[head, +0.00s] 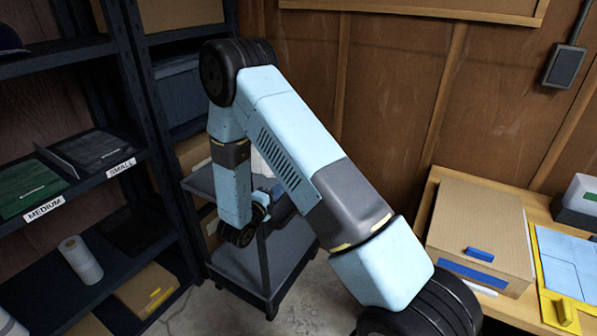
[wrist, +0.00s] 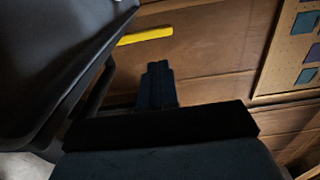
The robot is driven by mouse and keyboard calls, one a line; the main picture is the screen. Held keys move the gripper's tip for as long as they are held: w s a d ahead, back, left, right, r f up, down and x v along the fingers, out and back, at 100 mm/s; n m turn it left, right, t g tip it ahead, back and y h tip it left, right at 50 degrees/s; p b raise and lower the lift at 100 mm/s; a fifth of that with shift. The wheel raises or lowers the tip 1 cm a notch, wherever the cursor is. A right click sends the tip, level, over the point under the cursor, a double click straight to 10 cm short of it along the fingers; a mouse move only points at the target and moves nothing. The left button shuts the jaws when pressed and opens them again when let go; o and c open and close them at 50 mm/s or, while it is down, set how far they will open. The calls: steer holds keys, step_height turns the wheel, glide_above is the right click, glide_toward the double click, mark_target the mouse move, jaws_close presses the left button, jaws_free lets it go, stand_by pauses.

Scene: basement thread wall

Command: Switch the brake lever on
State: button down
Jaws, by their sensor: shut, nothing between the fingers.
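No brake lever can be made out for certain in either view. My gripper (wrist: 159,72) shows in the wrist view as two dark fingers side by side, shut with nothing between them. A yellow bar (wrist: 145,36) lies just beyond the fingertips against a brown surface; I cannot tell what it is, and the fingers appear apart from it. In the head view my arm reaches over to the cart and bends down in front of it; my gripper's fingers cannot be made out there.
A grey cart (head: 245,270) stands behind my forearm. Dark shelving (head: 130,110) with labelled bins fills the left. A wooden bench (head: 500,306) at the right carries a cardboard box (head: 482,225). A dark grey panel (wrist: 50,50) is close at the left in the wrist view.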

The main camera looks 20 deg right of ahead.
steer(key=shift+w+d, duration=0.1)
steer(key=x, duration=1.4)
